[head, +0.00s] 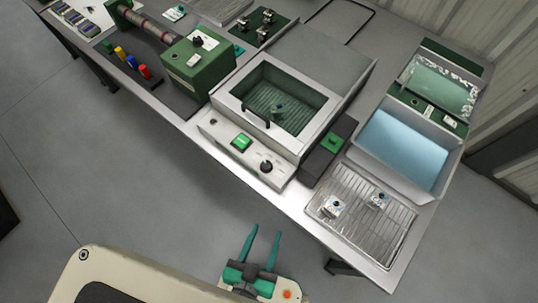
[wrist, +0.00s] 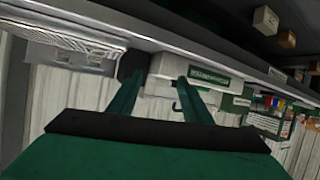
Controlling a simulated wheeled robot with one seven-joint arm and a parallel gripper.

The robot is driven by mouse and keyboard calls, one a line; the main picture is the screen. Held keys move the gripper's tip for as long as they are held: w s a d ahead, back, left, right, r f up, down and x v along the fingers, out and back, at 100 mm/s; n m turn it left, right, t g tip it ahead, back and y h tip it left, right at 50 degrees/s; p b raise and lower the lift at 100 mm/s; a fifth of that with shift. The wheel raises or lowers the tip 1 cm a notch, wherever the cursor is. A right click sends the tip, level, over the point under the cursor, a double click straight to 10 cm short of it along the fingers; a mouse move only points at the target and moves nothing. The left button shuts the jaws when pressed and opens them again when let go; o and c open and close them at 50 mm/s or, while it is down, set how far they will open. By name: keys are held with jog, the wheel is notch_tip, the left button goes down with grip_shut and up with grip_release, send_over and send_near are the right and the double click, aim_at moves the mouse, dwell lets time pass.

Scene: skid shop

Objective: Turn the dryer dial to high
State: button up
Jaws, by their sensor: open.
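The dryer (head: 255,135) is a grey box with a windowed lid and a black handle, in the middle of the bench. Its pale front panel carries a green switch (head: 241,142) and, to the right of it, a round black dial (head: 266,166) with faint marks around it. The marks and the pointer's setting are too small to read. My gripper (head: 267,232) is open and empty, over the floor in front of the bench, clearly apart from the dial. In the wrist view my gripper (wrist: 160,80) shows both fingers spread; the dial cannot be made out there.
Right of the dryer are a dark box (head: 328,152), a wire rack (head: 375,215) with small metal parts, and a blue-filled basin (head: 405,150). A green machine (head: 198,65) with its own black knob stands to the left. The floor before the bench is clear.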

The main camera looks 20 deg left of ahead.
jog(key=w+a+f+n+g+h, duration=0.15)
jog(key=a+f+g, duration=0.4)
jog(key=a, duration=0.55)
jog(key=w+a+n+g, duration=0.25)
jog(key=w+a, duration=0.25)
jog(key=w, duration=0.3)
jog(key=n+g+y, duration=0.1)
jog(key=g+y, duration=0.1)
jog(key=g, duration=0.4)
send_near(266, 164)
jog(key=f, duration=0.8)
jog(key=shift+s+a, duration=0.1)
jog(key=shift+s, duration=0.1)
jog(key=shift+c, duration=0.7)
jog(key=c, duration=0.9)
